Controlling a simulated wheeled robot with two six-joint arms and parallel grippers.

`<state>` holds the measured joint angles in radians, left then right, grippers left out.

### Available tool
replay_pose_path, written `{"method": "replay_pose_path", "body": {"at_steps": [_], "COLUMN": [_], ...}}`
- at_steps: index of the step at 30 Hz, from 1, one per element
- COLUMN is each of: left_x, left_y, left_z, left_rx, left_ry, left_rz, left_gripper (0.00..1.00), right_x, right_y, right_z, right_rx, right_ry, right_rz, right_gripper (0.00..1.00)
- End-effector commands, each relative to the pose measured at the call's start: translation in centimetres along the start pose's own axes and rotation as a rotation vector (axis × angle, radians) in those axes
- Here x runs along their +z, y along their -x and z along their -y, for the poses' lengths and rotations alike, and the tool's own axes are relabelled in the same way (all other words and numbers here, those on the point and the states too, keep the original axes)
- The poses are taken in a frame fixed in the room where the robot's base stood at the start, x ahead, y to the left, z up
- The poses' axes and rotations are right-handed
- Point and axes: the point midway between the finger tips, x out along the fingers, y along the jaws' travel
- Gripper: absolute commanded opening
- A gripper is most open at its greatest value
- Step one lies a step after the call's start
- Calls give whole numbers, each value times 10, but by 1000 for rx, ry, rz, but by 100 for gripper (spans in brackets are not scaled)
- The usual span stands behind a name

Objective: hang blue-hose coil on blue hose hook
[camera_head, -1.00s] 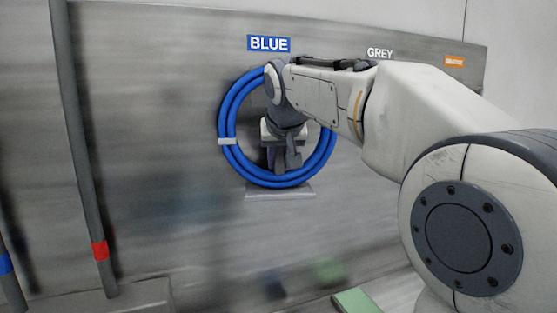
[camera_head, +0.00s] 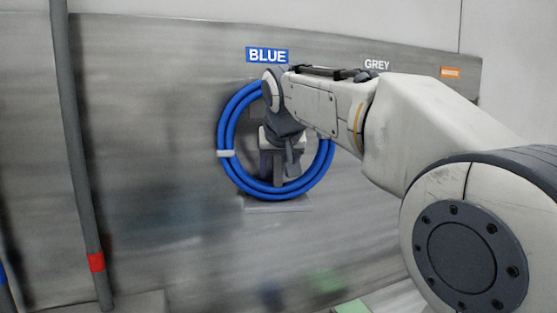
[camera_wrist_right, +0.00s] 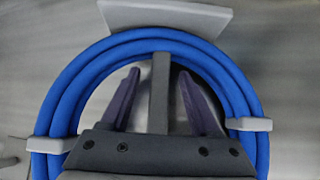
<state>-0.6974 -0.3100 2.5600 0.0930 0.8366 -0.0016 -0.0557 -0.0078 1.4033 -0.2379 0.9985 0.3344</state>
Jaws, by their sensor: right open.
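The blue-hose coil (camera_head: 229,125) is a ring of several turns with pale bands, upright in front of the grey panel under the BLUE label (camera_head: 267,55). Its top is partly hidden behind my right arm, and I cannot make out the blue hose hook or tell whether the coil bears on it. My right gripper (camera_head: 279,172) is in front of the ring's opening. In the right wrist view, its fingers (camera_wrist_right: 159,76) are spread on both sides of a grey bar, inside the curve of the coil (camera_wrist_right: 82,78). My left gripper is not in view.
A grey plate (camera_head: 277,206) sits at the coil's lower edge. A grey pole with a red band (camera_head: 96,262) stands at left. A green object (camera_head: 351,307) is at the bottom.

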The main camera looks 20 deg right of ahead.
Motion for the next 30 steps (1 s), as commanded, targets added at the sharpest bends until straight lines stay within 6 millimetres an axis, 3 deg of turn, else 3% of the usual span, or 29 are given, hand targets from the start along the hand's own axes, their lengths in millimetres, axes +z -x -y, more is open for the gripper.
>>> {"method": "replay_pose_path", "body": {"at_steps": [12,19,23,25,28,30], "left_x": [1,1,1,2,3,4], "left_y": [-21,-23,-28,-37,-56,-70], "left_z": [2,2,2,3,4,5], "left_rx": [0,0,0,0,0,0], "left_ry": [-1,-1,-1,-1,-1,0], "left_rz": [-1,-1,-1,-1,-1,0], "left_gripper": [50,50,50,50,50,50], "right_x": [0,-1,10,29,76,119], "right_y": [78,97,89,74,41,16], "right_z": [1,0,6,17,43,63], "right_rx": [-3,-2,-13,-33,-84,-127], "right_ry": [0,0,18,53,134,204], "right_rz": [-9,-7,8,37,104,163], "right_gripper": [62,62,62,62,62,62]}}
